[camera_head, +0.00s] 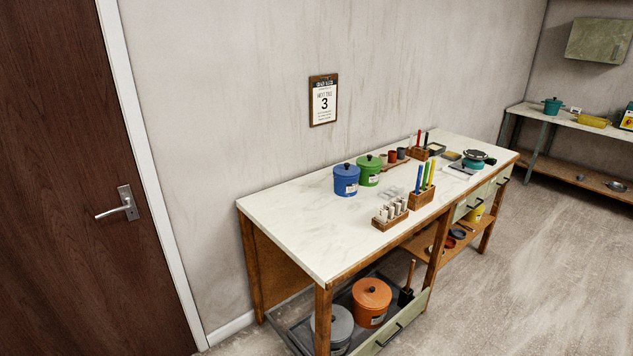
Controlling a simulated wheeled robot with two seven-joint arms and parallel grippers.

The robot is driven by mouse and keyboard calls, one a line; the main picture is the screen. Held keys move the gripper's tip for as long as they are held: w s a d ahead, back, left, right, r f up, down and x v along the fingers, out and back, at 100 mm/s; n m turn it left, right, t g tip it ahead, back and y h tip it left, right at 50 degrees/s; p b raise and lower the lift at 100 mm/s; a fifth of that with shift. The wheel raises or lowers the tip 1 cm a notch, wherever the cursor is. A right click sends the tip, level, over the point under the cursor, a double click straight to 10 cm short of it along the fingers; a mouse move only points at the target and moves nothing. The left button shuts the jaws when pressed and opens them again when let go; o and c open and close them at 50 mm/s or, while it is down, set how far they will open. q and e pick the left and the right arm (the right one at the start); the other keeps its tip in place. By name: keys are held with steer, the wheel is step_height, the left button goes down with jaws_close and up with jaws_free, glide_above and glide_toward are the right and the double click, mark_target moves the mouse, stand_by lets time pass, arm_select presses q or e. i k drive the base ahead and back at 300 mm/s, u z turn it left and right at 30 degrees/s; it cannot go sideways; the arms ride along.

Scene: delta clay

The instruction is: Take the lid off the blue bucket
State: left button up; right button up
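The blue bucket (346,184) stands upright on the white-topped workbench, left of the green bucket. Its blue lid (346,171) sits on top and has a dark round knob in the middle. A pale label shows on the bucket's front. Neither of my grippers is in view, and nothing touches the bucket or lid.
The workbench (290,228) has bare room left of the bucket. A green bucket (369,171) stands close on its right. Wooden holders (391,216) are in front. Orange (371,302) and grey (333,325) buckets sit below. A closed door (70,200) is at left; floor is open at right.

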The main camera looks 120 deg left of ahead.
mark_target(346, 169)
steer(key=u, duration=3.8)
steer(key=k, duration=0.25)
steer(key=z, duration=1)
steer(key=k, duration=1.1)
steer(key=z, duration=0.8)
steer(key=i, duration=1.6)
steer(key=u, duration=0.55)
steer(key=i, duration=1.95)
steer(key=u, duration=1.8)
steer(key=i, duration=0.95)
steer(key=u, duration=1.05)
